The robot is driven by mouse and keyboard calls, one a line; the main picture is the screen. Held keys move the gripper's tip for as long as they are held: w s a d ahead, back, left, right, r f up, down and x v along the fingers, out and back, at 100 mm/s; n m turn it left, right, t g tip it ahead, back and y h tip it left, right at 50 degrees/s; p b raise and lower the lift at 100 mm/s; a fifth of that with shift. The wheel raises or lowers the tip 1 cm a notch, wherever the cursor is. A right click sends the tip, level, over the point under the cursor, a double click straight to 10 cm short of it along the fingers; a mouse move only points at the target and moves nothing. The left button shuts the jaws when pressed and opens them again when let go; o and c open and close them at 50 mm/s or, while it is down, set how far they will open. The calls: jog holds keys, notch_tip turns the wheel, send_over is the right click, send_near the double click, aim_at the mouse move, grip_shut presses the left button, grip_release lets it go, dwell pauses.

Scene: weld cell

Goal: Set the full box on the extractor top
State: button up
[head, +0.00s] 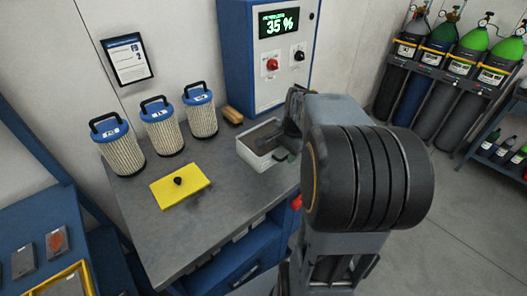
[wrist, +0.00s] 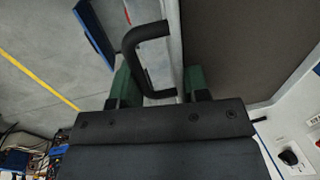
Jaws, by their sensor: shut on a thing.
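The full box (head: 246,157) is a pale open-topped box with a dark grey-brown fill, at the bench's right edge in the head view. In the wrist view its fill (wrist: 240,45) is at the upper right. My gripper (wrist: 158,85) has green fingertips on both sides of the box's black handle (wrist: 140,40) and is shut on it. In the head view my arm partly hides the box and gripper. I cannot tell whether the box touches the grey top (head: 160,238). A blue-and-white cabinet (head: 270,85) behind it shows "35 %"; no extractor label is readable.
Several blue-capped filter cartridges (head: 161,128) stand at the back of the top. A yellow plate with a black knob (head: 181,186) lies in front of them. A brown object (head: 232,115) lies by the cabinet. Gas cylinders (head: 440,75) stand at right. The top's front is bare.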

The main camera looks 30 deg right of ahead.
aim_at(271, 147)
jog(key=w, duration=0.1)
jog(key=w+f, duration=0.1)
jog(key=w, duration=0.1)
jog(key=w+f+p, duration=0.1)
jog(key=shift+w+a, duration=0.2)
jog(key=shift+w, duration=0.1)
jog(key=w+f, duration=0.2)
jog(key=f, duration=0.1)
jog(key=w+f, duration=0.1)
jog(key=f, duration=0.1)
jog(key=shift+w+a+p, duration=0.1)
jog(key=shift+w+p, duration=0.2)
jog(key=shift+w, duration=0.1)
jog(key=shift+w+f, duration=0.2)
jog(key=shift+f, duration=1.65)
jog(key=shift+f, duration=0.15)
jog(key=o, duration=1.1)
jog(key=shift+o, duration=0.2)
